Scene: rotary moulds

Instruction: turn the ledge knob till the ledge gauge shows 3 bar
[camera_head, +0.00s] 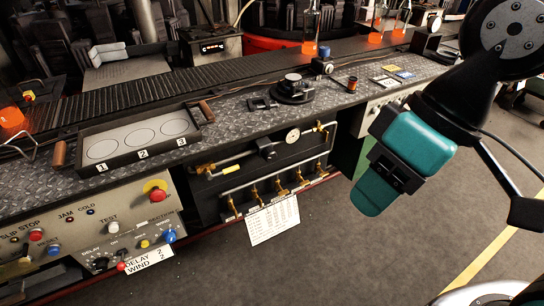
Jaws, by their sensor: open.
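A small round gauge (292,135) with a white face is mounted under the ledge, on the dark pipe panel; its needle and numbers are too small to read. A dark knob-like fitting (266,148) sits just left of the gauge on the same pipework. I cannot tell for certain that it is the ledge knob. A black round fixture (292,88) also stands on top of the ledge. My gripper (390,173), with teal and black parts, is open and hangs over the floor, right of the panel and apart from the gauge and fitting.
The diamond-plate ledge (235,110) carries a tray (120,165) with three numbered discs. Brass valves (278,187) and a hanging paper chart (273,218) are below the gauge. A control panel (100,225) is at left. Grey floor (350,255) in front is clear.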

